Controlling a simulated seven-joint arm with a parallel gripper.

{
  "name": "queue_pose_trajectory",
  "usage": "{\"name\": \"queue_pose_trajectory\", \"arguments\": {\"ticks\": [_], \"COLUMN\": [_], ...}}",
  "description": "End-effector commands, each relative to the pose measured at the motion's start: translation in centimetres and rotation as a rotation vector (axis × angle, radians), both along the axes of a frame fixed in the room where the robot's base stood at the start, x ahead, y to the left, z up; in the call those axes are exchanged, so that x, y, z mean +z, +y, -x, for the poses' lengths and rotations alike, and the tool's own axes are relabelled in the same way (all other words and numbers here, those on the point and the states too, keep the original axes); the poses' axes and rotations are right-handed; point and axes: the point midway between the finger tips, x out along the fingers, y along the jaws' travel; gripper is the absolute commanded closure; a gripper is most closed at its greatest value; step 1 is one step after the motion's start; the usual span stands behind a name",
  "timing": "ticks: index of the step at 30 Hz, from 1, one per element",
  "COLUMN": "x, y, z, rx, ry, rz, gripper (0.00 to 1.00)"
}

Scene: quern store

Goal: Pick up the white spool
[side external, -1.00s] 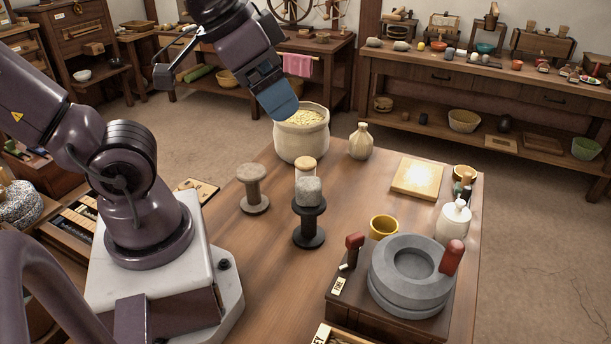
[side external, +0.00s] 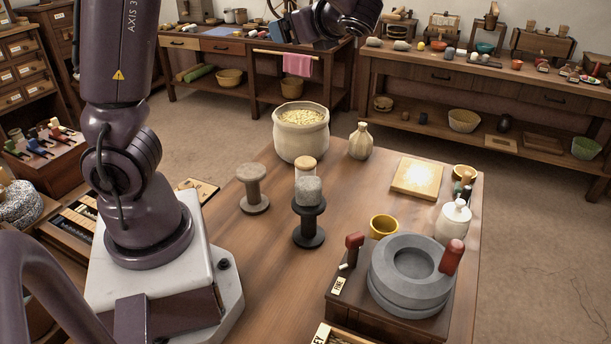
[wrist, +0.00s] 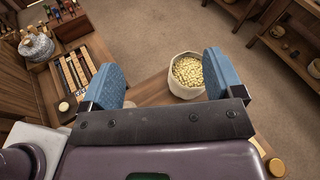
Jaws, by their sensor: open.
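A pale grey-beige spool (side external: 253,190) stands upright on the wooden table in the side external view; it is the lightest spool I see, and I see no pure white one. A black spool (side external: 309,236) stands to its right, with a cork-topped jar of grey material (side external: 308,188) on it. My gripper (wrist: 160,60) shows in the wrist view with its two blue fingers wide apart and nothing between them. I cannot make out the pale spool in the wrist view.
A grain-filled sack (side external: 301,137) stands behind the spools and also shows in the wrist view (wrist: 187,91). A small tied bag (side external: 361,142), a lit board (side external: 417,179), a yellow cup (side external: 383,226) and a grey quern (side external: 408,283) occupy the right. Table around the pale spool is mostly clear.

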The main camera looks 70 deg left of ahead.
Motion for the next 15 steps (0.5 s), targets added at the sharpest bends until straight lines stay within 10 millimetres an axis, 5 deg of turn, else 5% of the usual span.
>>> {"name": "queue_pose_trajectory", "arguments": {"ticks": [4,15], "x": [1.4,-16.3], "y": [0.4,0.7], "z": [-3.4,-2.7], "rx": [-0.077,-0.069], "ry": [0.266,0.249], "rz": [-0.246,-0.218], "gripper": [0.14,0.14]}}
